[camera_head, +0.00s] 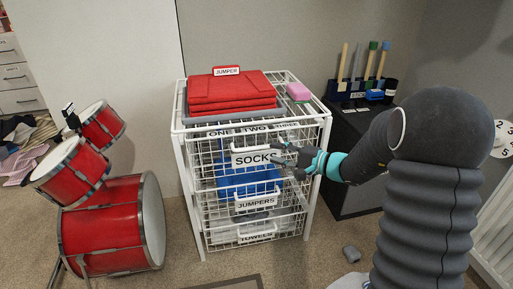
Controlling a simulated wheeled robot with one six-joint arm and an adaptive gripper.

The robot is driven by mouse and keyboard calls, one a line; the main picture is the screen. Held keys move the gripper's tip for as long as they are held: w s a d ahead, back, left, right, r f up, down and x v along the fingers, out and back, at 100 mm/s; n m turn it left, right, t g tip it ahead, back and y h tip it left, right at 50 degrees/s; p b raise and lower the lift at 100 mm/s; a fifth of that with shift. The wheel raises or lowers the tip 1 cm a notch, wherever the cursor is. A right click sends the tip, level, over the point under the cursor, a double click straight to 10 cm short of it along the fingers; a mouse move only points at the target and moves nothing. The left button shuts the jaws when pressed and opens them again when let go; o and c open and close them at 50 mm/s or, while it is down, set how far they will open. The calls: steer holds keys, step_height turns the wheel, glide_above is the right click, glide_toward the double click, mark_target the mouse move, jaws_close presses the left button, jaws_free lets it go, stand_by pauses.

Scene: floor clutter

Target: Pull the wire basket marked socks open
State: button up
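The wire basket marked socks (205,150) is in the white wire drawer frame in the middle of the head view. Its white label plate reading SOCKS (250,158) is on the front, and the basket looks pushed in. My gripper (274,152) is at the right end of that label, in front of the basket. Its dark fingers look spread apart, one above the other. I cannot tell whether they touch the label or handle. My gripper and wrist hide the right part of the basket front.
Below are baskets marked JUMPERS (256,202) and TOWELS (257,236). Folded red cloth (230,90) and a pink block (298,92) lie on top. A red drum set (105,225) stands left and a black cabinet (350,150) right. A grey lump (351,254) lies on the carpet.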

mark_target(259, 148)
steer(key=x, duration=0.8)
steer(key=shift+r+p, duration=0.1)
steer(key=shift+p, duration=0.3)
jaws_close()
